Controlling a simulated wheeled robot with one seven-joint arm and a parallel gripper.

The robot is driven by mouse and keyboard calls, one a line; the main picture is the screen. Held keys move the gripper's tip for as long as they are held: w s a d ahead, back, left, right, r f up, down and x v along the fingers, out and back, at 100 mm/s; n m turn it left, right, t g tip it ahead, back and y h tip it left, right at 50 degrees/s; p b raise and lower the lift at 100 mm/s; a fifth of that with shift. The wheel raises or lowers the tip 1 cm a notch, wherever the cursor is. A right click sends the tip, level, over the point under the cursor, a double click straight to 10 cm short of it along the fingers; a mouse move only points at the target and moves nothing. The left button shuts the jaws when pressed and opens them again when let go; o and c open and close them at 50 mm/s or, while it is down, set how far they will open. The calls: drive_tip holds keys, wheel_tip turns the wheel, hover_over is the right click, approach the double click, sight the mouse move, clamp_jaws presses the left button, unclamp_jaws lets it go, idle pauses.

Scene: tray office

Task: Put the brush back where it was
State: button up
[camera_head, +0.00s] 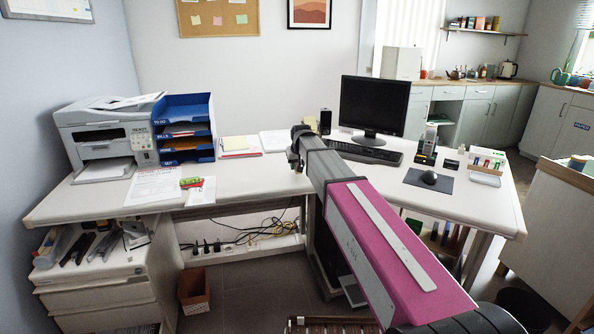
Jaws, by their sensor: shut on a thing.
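My arm reaches over the desk (255,182) from the lower right. My gripper (295,160) is at its far end, small and dark, above the desk near the white papers left of the keyboard. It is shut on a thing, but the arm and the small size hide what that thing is. I cannot make out a brush clearly anywhere in view. A small green and red item (191,182) lies on the desk at the left, apart from my gripper; I cannot tell what it is.
A printer (100,135) and a blue letter tray (186,108) stand at the back left. A monitor (374,103), keyboard (365,152), mouse (429,178) and a rack of markers (487,160) are on the right. Drawers (100,280) topped with loose tools stand at the lower left. The desk's front middle is clear.

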drive_tip(key=shift+f, duration=1.1)
drive_tip(key=shift+f, duration=0.1)
drive_tip(key=o, duration=0.8)
drive_tip(key=v, duration=1.2)
drive_tip(key=s+d+f+m+g, duration=0.1)
drive_tip(key=s+d+f, duration=0.6)
drive_tip(key=s+f, duration=0.2)
drive_tip(key=s+d+f+m+g, duration=0.1)
drive_tip(key=s+d+f+g, duration=0.1)
drive_tip(key=s+d+f, duration=0.6)
drive_tip(key=s+d+f+m+g+h, duration=0.1)
drive_tip(key=s+d+f, duration=0.6)
drive_tip(key=s+f, duration=0.4)
drive_tip(key=shift+s+d+f, duration=0.15)
drive_tip(key=shift+s+f, duration=0.25)
drive_tip(key=shift+s, duration=0.35)
